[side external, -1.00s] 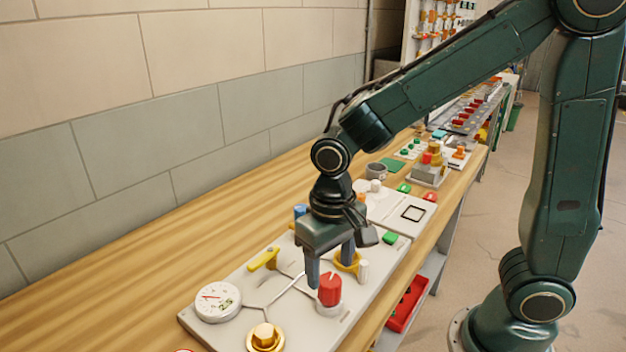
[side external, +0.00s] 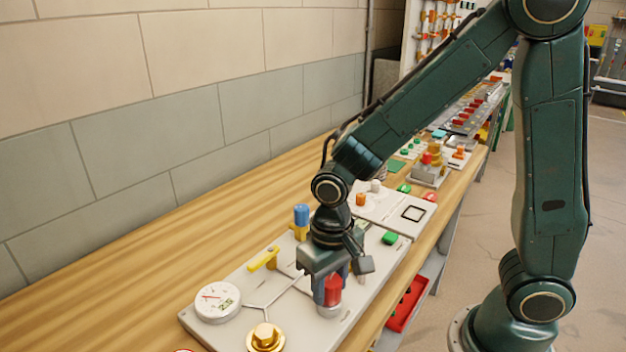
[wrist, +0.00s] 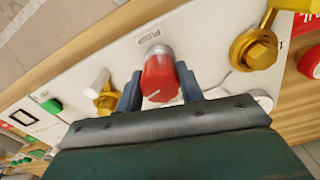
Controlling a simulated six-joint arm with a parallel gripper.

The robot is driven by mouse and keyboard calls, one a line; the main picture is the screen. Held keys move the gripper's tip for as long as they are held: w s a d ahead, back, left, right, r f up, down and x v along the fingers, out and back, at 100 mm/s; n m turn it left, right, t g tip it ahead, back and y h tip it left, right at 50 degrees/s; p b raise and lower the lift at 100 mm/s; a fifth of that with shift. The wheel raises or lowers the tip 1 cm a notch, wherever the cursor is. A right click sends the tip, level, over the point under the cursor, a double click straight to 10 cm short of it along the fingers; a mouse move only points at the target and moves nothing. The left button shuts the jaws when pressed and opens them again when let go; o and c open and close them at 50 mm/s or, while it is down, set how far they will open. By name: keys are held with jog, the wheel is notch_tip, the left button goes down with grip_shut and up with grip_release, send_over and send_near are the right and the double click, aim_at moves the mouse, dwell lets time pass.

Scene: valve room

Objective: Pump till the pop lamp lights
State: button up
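The red knob (side external: 333,290) stands on the near right part of the white valve panel (side external: 360,301). It has a white pointer line, and in the wrist view the red knob (wrist: 160,80) sits beside a small printed label. My gripper (side external: 332,288) is down around it, one finger on each side. A round white dial gauge (side external: 217,302) is at the panel's left end. I cannot tell which part is the pop lamp.
A brass hex fitting (side external: 265,337), a yellow lever (side external: 264,259) and a blue-topped post (side external: 301,215) stand on the panel. A white cylinder (wrist: 97,82) shows beside my gripper. A green block (side external: 390,238) lies on the panel's far part. The wooden bench (side external: 150,280) is clear toward the wall.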

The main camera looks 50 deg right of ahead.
aim_at(330, 279)
jog(key=shift+c, duration=0.8)
jog(key=shift+m, duration=2.6)
jog(key=o, duration=1)
jog(key=shift+r, duration=0.15)
notch_tip(330, 279, up, 14)
jog(key=shift+f, duration=0.2)
